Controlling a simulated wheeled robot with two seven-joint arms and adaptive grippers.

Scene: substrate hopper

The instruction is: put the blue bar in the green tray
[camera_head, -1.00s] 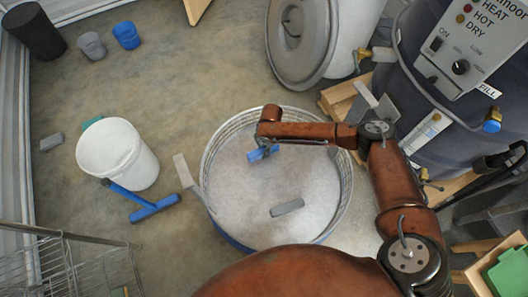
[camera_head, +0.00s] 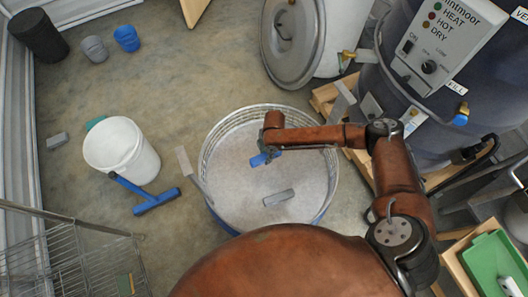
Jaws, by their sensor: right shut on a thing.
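The blue bar (camera_head: 260,159) is over the round metal tub (camera_head: 331,196), in the jaws of my right gripper (camera_head: 264,153). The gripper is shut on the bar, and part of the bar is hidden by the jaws. I cannot tell whether the bar still touches the pale substrate below it. The green tray (camera_head: 490,262) is at the lower right edge, cut off by the frame, with a pale object in it. My left gripper is not in view.
A grey bar (camera_head: 279,198) lies on the substrate. A wire cart (camera_head: 70,262) is at lower left. My right arm passes near the large dark machine (camera_head: 455,70).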

